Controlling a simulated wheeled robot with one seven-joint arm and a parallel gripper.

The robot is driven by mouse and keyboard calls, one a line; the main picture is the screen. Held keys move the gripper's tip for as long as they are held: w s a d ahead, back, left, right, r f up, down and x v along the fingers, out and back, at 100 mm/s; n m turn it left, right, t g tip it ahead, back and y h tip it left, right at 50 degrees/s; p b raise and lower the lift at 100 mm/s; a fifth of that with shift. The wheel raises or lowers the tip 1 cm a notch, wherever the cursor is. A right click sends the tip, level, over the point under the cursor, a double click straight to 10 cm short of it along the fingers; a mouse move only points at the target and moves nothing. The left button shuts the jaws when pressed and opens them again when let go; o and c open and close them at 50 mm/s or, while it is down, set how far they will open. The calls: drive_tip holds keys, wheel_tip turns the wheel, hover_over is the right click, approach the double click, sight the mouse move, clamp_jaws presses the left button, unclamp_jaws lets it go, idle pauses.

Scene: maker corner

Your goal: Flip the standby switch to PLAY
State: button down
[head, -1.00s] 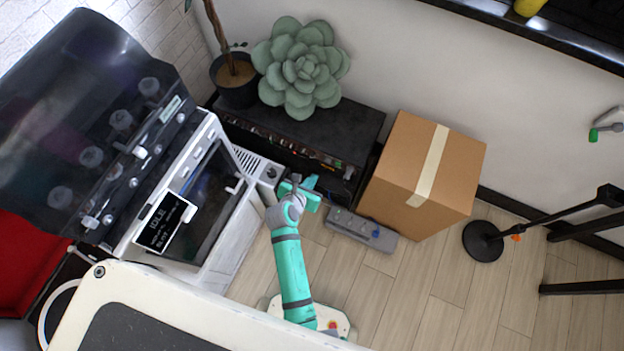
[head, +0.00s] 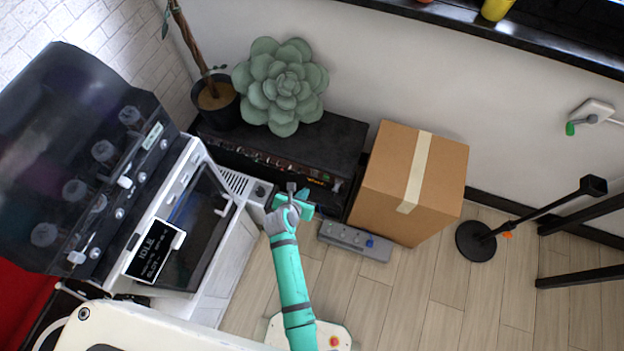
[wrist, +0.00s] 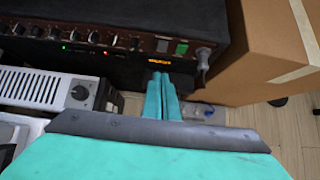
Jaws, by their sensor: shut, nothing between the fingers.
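The black amplifier (head: 335,135) stands against the wall; its front panel also shows in the wrist view (wrist: 130,40), with a row of knobs, small red and green lights, a green-lit rocker (wrist: 182,47) and a dark rocker (wrist: 163,45) at the right end. An orange lit marking (wrist: 160,61) sits below them. I cannot read which switch is standby or its position. My gripper (head: 303,194) is shut and empty in front of the amplifier's right part. In the wrist view its fingertips (wrist: 162,80) appear just below the orange marking; contact cannot be told.
A cardboard box (head: 400,180) stands close on the amplifier's right. A grey pedal strip (head: 355,241) lies on the floor before it. A white machine with a knob (wrist: 79,92) is on the left. A plug and cable (wrist: 203,60) stick out beside the rockers.

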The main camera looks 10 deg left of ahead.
sight(315, 176)
drive_tip(key=shift+w+d+f, duration=0.15)
drive_tip(key=shift+w+f, duration=0.7)
drive_tip(key=shift+w, duration=0.55)
drive_tip(key=shift+w+d+f, duration=0.15)
drive_tip(key=shift+w+f, duration=0.75)
drive_tip(key=shift+w, duration=0.5)
drive_tip(key=shift+w+d+f, duration=0.15)
drive_tip(key=shift+w+f, duration=0.7)
drive_tip(key=shift+w, duration=0.55)
